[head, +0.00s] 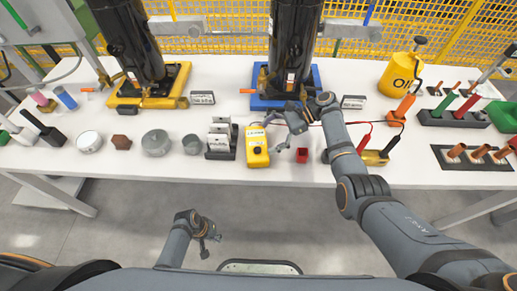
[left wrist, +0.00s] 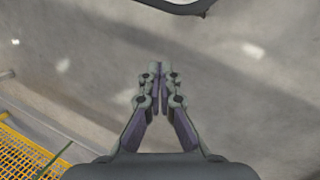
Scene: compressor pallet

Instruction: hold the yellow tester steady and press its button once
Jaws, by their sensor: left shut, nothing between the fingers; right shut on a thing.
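The yellow tester (head: 257,158) stands on the white table near its front edge, left of my right gripper in the head view. It has a pale label or display and a dark mark on its front; I cannot clearly make out the button. My right gripper (head: 276,133) is shut on the tester at its upper right side, and its fingers hide part of that edge. My left gripper (head: 207,243) is low in front of the table, well away from the tester. It is shut and empty; the left wrist view shows its fingertips (left wrist: 162,68) together over grey floor.
A blue tray (head: 316,77) with a black cylinder stands behind the tester. Red and black leads run rightward. The table's front edge (head: 180,177) lies between my left gripper and the tester.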

